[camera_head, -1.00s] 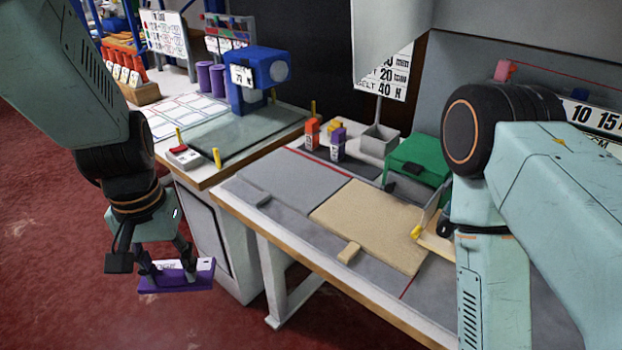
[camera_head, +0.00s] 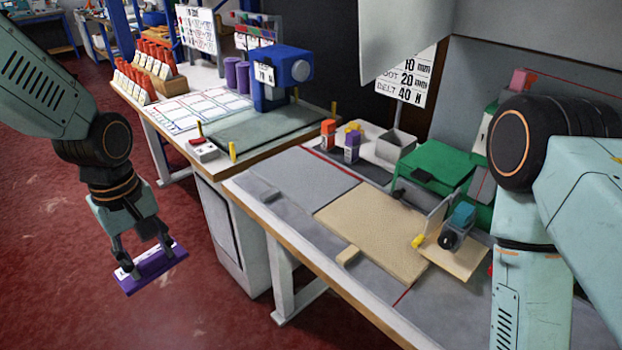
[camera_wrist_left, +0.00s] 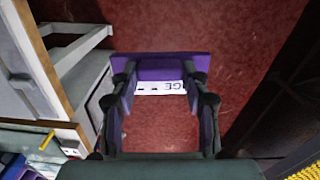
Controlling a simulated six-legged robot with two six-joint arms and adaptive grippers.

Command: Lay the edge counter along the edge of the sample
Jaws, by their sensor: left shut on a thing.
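The edge counter, a purple bar (camera_head: 160,272) with a white label, is held over the red floor, left of the benches. My left gripper (camera_head: 146,262) is shut on it. In the left wrist view the purple bar (camera_wrist_left: 160,66) lies across between the two fingers (camera_wrist_left: 160,98), with "GE" readable on its label. A tan flat sample (camera_head: 385,235) lies on the right bench, with a grey flat panel (camera_head: 300,178) beside it. The counter is well apart from both. My right arm comes down at the right; its gripper is out of view.
The right bench (camera_head: 275,228) has a wooden front edge. A wooden board (camera_head: 462,262) with a blue-and-black device and a green box (camera_head: 435,162) stand to the right. A blue machine (camera_head: 270,90) stands on the left bench.

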